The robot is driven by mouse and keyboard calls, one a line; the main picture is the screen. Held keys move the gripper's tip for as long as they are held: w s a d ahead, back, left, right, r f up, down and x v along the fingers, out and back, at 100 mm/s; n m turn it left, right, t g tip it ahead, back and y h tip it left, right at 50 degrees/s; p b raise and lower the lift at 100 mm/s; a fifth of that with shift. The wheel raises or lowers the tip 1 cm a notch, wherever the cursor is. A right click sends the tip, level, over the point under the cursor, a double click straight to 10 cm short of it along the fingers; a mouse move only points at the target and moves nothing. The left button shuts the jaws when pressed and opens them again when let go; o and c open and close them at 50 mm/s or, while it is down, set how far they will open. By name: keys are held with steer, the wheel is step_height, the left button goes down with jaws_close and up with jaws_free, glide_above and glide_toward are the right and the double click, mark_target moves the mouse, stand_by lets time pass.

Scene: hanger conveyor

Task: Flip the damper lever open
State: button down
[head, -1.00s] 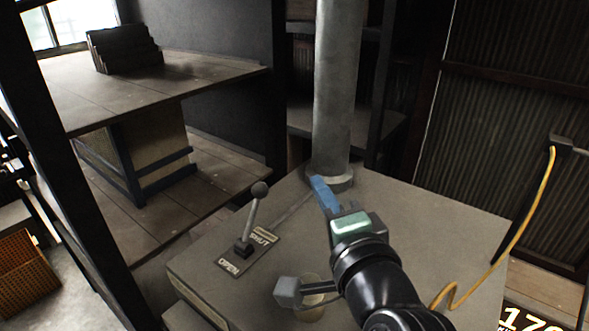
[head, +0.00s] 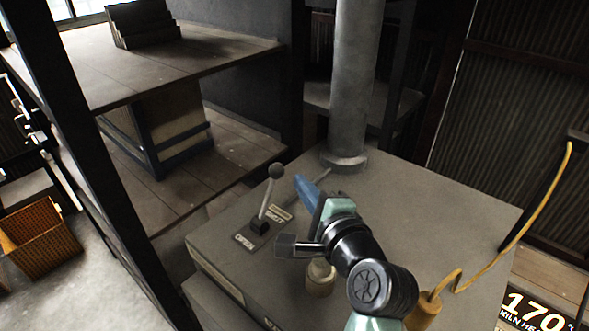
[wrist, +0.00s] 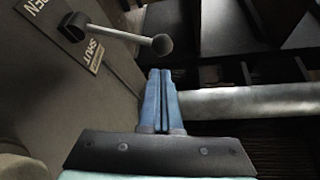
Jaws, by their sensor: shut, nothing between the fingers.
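The damper lever (head: 268,197) stands on the top of a grey box, a thin metal rod with a dark ball knob on a dark pivot. Its plate (head: 262,228) reads SHUT at the far end and OPEN at the near end. The rod rises upward, leaning slightly toward the SHUT side. In the wrist view the lever (wrist: 125,35) points right, with its knob above and near the fingertips. My gripper (head: 301,181) has blue fingers, is shut and empty, and is just right of the knob in the head view, apart from it in the wrist view.
A grey vertical pipe (head: 354,90) rises from the back of the box top (head: 440,200). A small pale round object (head: 320,279) stands near my wrist. A yellow cable (head: 520,235) runs at the right. A wooden shelf (head: 180,70) is at the left, with an orange crate (head: 40,235) below.

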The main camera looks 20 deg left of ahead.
steer(key=shift+p+x, duration=0.4)
steer(key=shift+x, duration=1.9)
steer(key=shift+s+a+r+n+b, duration=0.1)
steer(key=shift+s+r+n+b, duration=0.15)
steer(key=shift+b, duration=0.25)
steer(key=shift+s+t, duration=0.15)
steer(key=shift+t, duration=0.15)
steer(key=s+a+r+n+t+y+b, duration=0.1)
steer(key=s+a+n+t+y+b, duration=0.1)
steer(key=s+n+b, duration=0.8)
steer(key=shift+a+y+b, duration=0.9)
steer(key=shift+y+b, duration=0.4)
steer(key=shift+b, duration=2.4)
steer(key=shift+s, duration=0.15)
steer(key=shift+f, duration=0.1)
